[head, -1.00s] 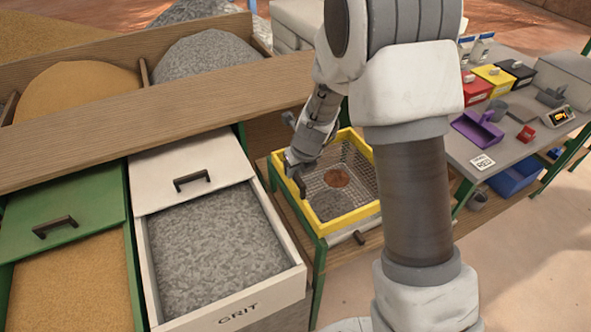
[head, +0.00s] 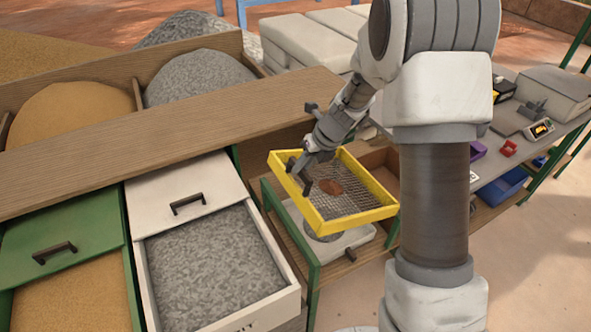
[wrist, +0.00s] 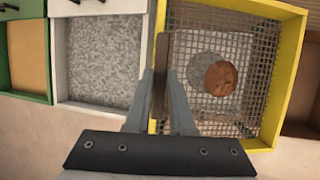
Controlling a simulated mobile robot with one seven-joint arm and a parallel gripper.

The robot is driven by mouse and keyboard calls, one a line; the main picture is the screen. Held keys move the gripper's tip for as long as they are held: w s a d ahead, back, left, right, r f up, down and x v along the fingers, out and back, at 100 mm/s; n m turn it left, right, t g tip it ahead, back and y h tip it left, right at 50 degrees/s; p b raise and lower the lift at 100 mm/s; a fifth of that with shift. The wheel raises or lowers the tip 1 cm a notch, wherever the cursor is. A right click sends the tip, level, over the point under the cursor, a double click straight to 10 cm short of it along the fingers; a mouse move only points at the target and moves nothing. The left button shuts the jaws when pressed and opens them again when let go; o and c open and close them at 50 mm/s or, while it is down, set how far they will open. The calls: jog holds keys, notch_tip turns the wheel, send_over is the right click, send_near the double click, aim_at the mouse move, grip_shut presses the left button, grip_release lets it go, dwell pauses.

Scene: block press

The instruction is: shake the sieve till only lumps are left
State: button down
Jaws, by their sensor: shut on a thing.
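The sieve (head: 350,218) has a yellow frame and a grey wire mesh. It is held above a pale tray (head: 352,244) and looks tilted. My gripper (head: 312,178) is shut on the sieve at its left side; in the wrist view the fingers close around a dark bar at the sieve's left wall. A reddish-brown round patch (wrist: 221,78) shows at the mesh. Beside it is a pale grey round patch (wrist: 203,70), which seems to lie below the mesh. A few small dark bits (wrist: 243,130) show near the sieve's near right corner.
An open white drawer of grey grit (head: 215,265) and a green-fronted sand drawer (head: 60,300) stand to the left. A wooden ledge (head: 150,140) runs behind them. A grey bench (head: 560,110) with bins stands to the right. A wooden box (head: 384,165) adjoins the sieve.

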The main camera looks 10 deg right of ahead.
jog(key=shift+w+d+r, duration=0.2)
jog(key=shift+d+r, duration=0.15)
jog(key=shift+d, duration=0.15)
jog(key=c, duration=0.8)
grip_release()
jog(key=p+v, duration=0.1)
jog(key=v, duration=1.6)
jog(key=shift+r, duration=0.2)
jog(key=shift+s+d, duration=0.1)
jog(key=shift+s, duration=0.05)
